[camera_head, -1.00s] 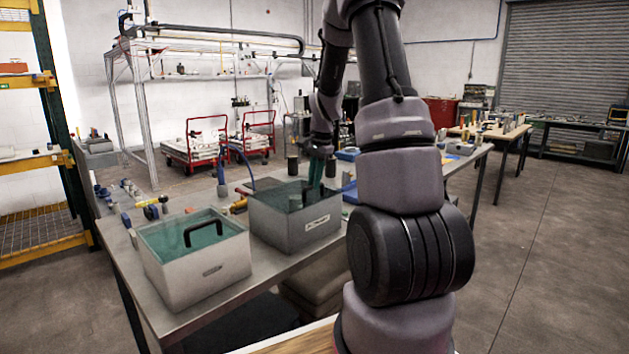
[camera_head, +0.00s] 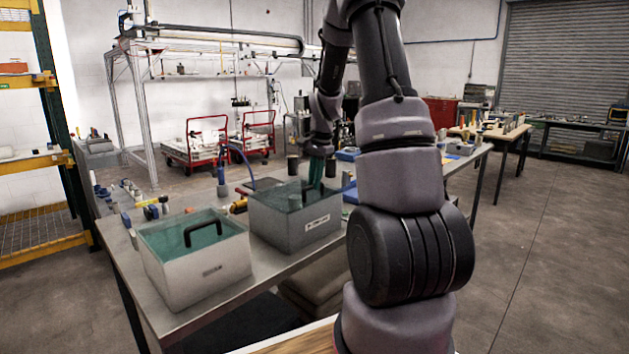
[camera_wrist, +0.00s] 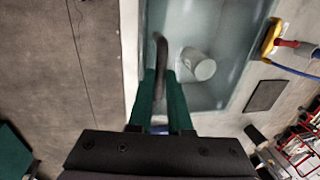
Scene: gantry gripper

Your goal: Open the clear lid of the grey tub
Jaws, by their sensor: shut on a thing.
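Two grey tubs with clear, teal-tinted lids stand on the bench. The farther grey tub (camera_head: 285,232) has a white label on its front, and my gripper (camera_head: 316,182) is at the right part of its clear lid (camera_head: 280,194). In the wrist view my green fingers (camera_wrist: 166,112) are shut on the lid's dark handle (camera_wrist: 161,50). A pale cup-like thing (camera_wrist: 199,64) shows through the lid. The lid looks down on the tub; any small gap at its edge cannot be told. The nearer grey tub (camera_head: 208,283) has its own lid with a black handle (camera_head: 203,231).
The metal bench (camera_head: 262,276) carries loose tools behind the tubs, among them a yellow one (camera_wrist: 271,38) with a blue cable beside the gripped tub. Red carts (camera_head: 207,138) stand behind. The floor (camera_head: 545,240) on the right is clear.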

